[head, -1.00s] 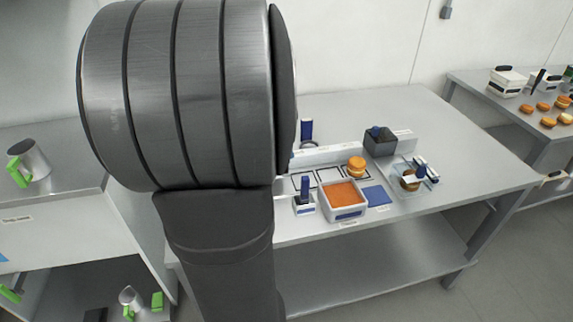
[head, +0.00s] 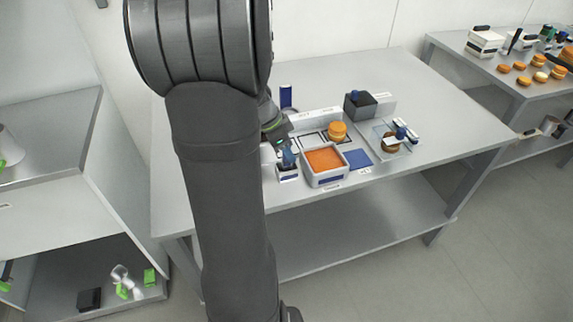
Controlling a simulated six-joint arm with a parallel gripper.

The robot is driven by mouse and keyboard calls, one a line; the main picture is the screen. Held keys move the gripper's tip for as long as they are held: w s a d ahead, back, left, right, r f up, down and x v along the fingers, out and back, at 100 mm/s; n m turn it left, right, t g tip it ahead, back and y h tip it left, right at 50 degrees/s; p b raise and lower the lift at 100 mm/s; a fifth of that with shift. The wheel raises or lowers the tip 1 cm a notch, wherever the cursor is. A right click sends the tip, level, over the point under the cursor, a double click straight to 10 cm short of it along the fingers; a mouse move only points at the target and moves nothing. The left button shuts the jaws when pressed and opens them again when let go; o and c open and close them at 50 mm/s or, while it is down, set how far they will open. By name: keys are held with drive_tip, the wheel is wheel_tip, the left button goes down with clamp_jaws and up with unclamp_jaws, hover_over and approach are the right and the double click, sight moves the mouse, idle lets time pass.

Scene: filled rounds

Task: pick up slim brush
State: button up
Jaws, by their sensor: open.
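My gripper (head: 283,147) is open right at the top of this handle, partly hidden behind my arm. I cannot tell whether the fingers are around the handle or touching it.
The white tray (head: 326,181) with orange filling stands close on the right. Behind it are an orange round (head: 337,131) and a dark box (head: 360,107). A blue mat (head: 357,159) and a clear plate (head: 375,136) lie further right. The table's right part is clear.

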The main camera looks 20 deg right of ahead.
drive_tip(key=shift+x, duration=1.05)
drive_tip(key=shift+c, duration=0.2)
clamp_jaws()
drive_tip(key=shift+r, duration=0.5)
drive_tip(key=r, duration=0.3)
drive_tip(key=shift+s+d+r, duration=0.2)
drive_tip(key=shift+s+r, duration=0.1)
drive_tip(key=shift+r, duration=0.05)
drive_tip(key=s+d+r, duration=0.6)
drive_tip(key=s, duration=0.3)
drive_tip(key=shift+r, duration=0.2)
